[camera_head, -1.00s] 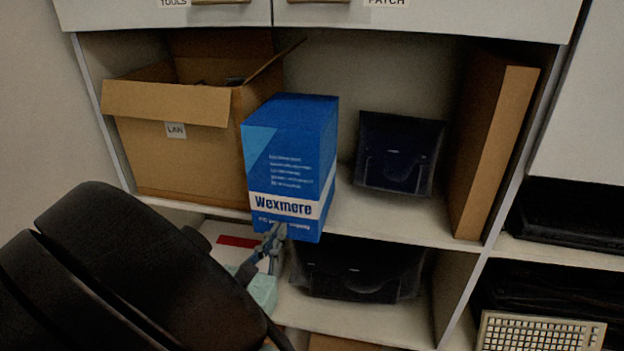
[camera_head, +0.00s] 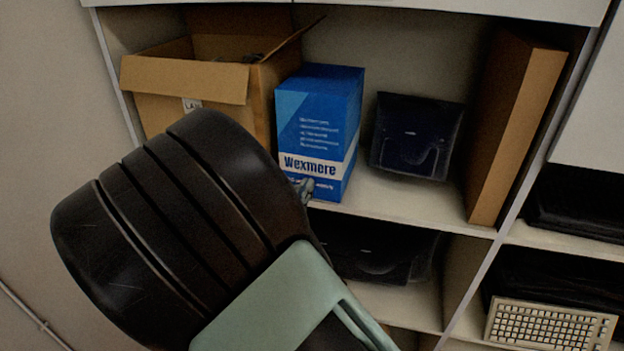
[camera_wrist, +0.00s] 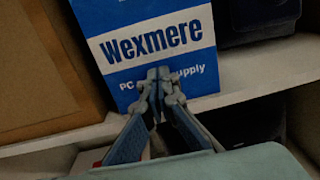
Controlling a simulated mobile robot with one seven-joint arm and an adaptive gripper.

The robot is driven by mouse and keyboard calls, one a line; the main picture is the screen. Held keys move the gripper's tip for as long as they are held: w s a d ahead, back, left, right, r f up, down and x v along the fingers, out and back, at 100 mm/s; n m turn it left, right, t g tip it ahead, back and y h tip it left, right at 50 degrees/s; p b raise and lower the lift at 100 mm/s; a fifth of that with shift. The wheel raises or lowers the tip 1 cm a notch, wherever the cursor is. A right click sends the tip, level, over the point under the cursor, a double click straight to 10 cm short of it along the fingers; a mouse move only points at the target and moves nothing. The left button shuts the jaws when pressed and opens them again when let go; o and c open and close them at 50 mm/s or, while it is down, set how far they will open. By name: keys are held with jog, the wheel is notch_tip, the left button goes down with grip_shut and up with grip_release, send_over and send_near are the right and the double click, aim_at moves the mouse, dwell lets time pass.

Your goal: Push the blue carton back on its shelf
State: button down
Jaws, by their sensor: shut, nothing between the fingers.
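The blue carton (camera_head: 318,128), marked "Wexmere" on a white band, stands upright on the upper open shelf (camera_head: 400,205), between a cardboard box and a black device. In the wrist view the carton's lower front (camera_wrist: 150,45) fills the upper middle, and its bottom edge is near the shelf's front edge. My gripper (camera_head: 305,187) is shut and empty, its fingertips at the carton's lower front. In the wrist view the gripper's tips (camera_wrist: 158,74) overlap the carton's lower print; they look to be at its face, but I cannot tell whether they touch. My arm hides part of the shelf's left side.
An open cardboard box (camera_head: 190,85) stands left of the carton, very close to it. A black device (camera_head: 415,135) stands to the right, with a tall brown board (camera_head: 515,130) beyond. Dark equipment (camera_head: 375,250) sits on the shelf below.

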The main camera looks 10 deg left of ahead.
jog(key=shift+w+d, duration=0.15)
jog(key=shift+w, duration=0.85)
jog(key=shift+w+d, duration=0.15)
jog(key=shift+w, duration=0.8)
jog(key=shift+s, duration=0.15)
